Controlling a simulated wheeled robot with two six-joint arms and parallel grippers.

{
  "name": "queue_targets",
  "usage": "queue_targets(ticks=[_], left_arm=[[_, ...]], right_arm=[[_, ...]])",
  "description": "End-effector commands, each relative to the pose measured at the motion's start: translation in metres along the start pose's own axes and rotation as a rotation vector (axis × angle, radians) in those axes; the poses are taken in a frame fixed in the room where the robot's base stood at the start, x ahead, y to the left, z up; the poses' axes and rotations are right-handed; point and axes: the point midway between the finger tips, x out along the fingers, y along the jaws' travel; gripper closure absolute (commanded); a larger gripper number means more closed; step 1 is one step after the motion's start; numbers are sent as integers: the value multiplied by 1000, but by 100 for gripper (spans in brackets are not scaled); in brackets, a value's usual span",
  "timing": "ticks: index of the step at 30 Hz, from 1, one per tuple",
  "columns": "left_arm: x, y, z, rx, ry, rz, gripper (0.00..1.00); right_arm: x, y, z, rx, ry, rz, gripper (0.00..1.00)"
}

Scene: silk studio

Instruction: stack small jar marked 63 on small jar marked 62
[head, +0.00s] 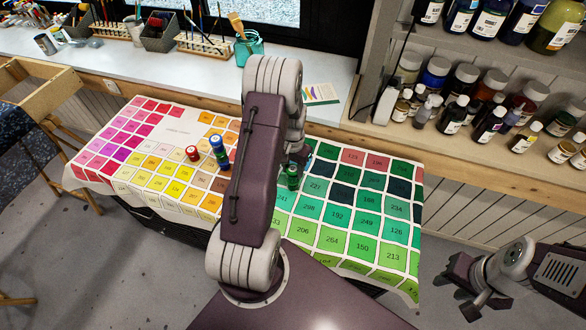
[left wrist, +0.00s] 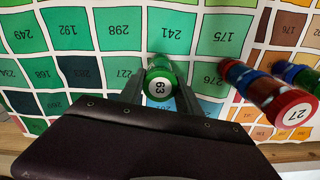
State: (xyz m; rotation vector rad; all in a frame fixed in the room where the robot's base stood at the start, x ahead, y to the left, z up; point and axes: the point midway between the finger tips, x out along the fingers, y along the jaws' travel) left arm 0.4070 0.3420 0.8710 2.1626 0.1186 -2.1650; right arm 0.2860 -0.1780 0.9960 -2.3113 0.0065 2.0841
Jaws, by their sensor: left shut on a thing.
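The small green jar marked 63 (left wrist: 160,86) is between the fingers of my left gripper (left wrist: 158,92), its numbered top facing the wrist camera. In the head view this green jar (head: 292,178) shows beside my left arm, over the green part of the colour chart. My left gripper (head: 298,160) is shut on it and partly hidden by the arm. I cannot read 62 on any jar. My right gripper (head: 477,296) is at the lower right, off the table, and its opening is unclear.
A red-topped jar marked 27 (left wrist: 292,113) tops a red and blue stack, with blue and green jars (left wrist: 300,77) beside it. Bottle shelves line the right.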

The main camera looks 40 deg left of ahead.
Motion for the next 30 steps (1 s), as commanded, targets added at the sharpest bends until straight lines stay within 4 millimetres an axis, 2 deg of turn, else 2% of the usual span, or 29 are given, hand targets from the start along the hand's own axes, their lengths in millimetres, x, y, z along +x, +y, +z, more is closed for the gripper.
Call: queue_targets(ticks=[8, 9, 11, 12, 22, 26, 30], left_arm=[[6, 0, 0, 0, 0, 0, 100], [6, 0, 0, 0, 0, 0, 54], [6, 0, 0, 0, 0, 0, 37], [6, 0, 0, 0, 0, 0, 34], [1, 0, -1, 0, 2, -1, 34], [-22, 0, -1, 0, 5, -2, 34], [-55, 0, -1, 0, 5, -2, 34]], right_arm=[[4, 0, 0, 0, 0, 0, 64], [4, 0, 0, 0, 0, 0, 64], [4, 0, 0, 0, 0, 0, 64], [4, 0, 0, 0, 0, 0, 64], [4, 0, 0, 0, 0, 0, 64], [5, 0, 1, 0, 0, 0, 64], [6, 0, 1, 0, 0, 0, 64]])
